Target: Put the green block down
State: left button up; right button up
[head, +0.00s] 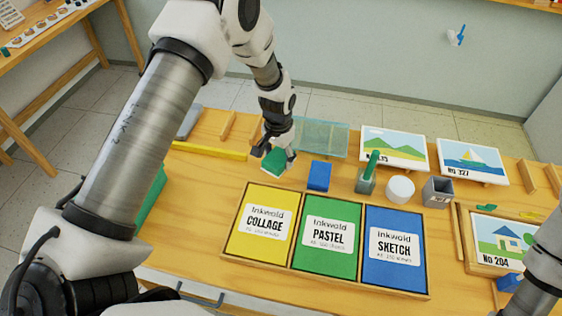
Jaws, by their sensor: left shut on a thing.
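The green block (274,163) is in the jaws of my left gripper (269,152), which is shut on it. They are above the back left part of the wooden table (205,177), left of a blue block (319,175). The gripper partly covers the green block, and I cannot tell whether the block touches the table. My right gripper is out of view; only part of that arm shows at the lower right.
A wooden tray with yellow (262,262), green (327,268) and blue (394,277) pads lies in front. Behind are a translucent green tray (338,151), a grey holder (366,184), a white cylinder (400,188), a grey cup (437,192) and picture cards (395,162). A yellow bar (209,151) lies left.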

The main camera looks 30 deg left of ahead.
aim_at(280, 165)
pick_arm(q)
jog(key=f, duration=0.3)
jog(key=w+f, duration=0.1)
jog(key=f, duration=0.1)
jog(key=shift+p, duration=0.35)
jog(key=shift+s+r, duration=0.15)
jog(key=shift+s, duration=0.1)
jog(key=shift+f, duration=0.2)
jog(key=o, duration=1)
jog(key=shift+w, duration=0.1)
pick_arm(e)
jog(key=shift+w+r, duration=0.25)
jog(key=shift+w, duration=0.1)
